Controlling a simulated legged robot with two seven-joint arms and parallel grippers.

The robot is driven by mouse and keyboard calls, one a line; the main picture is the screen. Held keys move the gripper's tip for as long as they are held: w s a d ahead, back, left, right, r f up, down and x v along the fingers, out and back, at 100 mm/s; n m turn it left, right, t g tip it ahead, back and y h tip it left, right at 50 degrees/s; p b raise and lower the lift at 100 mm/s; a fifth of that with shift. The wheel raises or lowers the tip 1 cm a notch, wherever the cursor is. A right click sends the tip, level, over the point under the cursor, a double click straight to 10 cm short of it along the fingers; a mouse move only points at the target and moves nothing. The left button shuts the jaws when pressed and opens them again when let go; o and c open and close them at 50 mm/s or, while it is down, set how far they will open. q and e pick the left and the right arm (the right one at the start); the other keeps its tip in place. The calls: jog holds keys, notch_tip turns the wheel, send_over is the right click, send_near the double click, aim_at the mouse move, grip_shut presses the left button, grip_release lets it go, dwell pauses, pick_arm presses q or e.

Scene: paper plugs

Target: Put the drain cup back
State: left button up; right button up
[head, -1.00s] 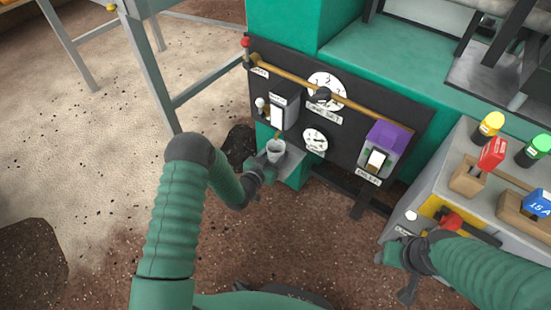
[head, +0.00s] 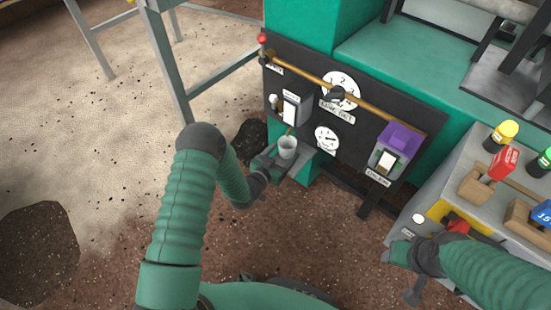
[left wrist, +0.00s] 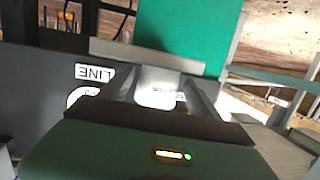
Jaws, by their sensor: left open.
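The drain cup (head: 287,146), a small pale grey cup, stands upright at a small grey ledge (head: 307,163) below the dark panel. A short copper-coloured spout (head: 289,131) shows just above it. My left gripper (head: 276,160) is at the cup from the left and front, with its jaws open. In the left wrist view the pale cup (left wrist: 158,90) shows between the two fingers; I cannot tell whether they touch it. My right gripper (head: 399,253) is low at the right by the grey cabinet; its jaws are too small to read.
The dark panel (head: 358,128) carries gauges, a brass rod (head: 370,97), a white-fronted box (head: 292,108) and a purple-topped box (head: 397,142). The grey cabinet (head: 445,185) at the right holds coloured plugs and a red knob (head: 457,226). Grey table legs (head: 167,60) stand at the left.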

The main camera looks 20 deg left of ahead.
pick_arm(q)
jog(key=s+r+n+g+y+p, duration=0.1)
jog(key=s+r+g, duration=0.5)
jog(key=s, duration=0.8)
jog(key=s+r+n+g+y+p, duration=0.1)
jog(key=s+r+g+y+p, duration=0.1)
jog(key=s+r+g, duration=0.4)
jog(key=s+r, duration=0.5)
jog(key=s, duration=0.4)
jog(key=shift+s+n+g, duration=0.2)
jog(key=shift+n+g, duration=0.1)
jog(key=shift+g, duration=0.1)
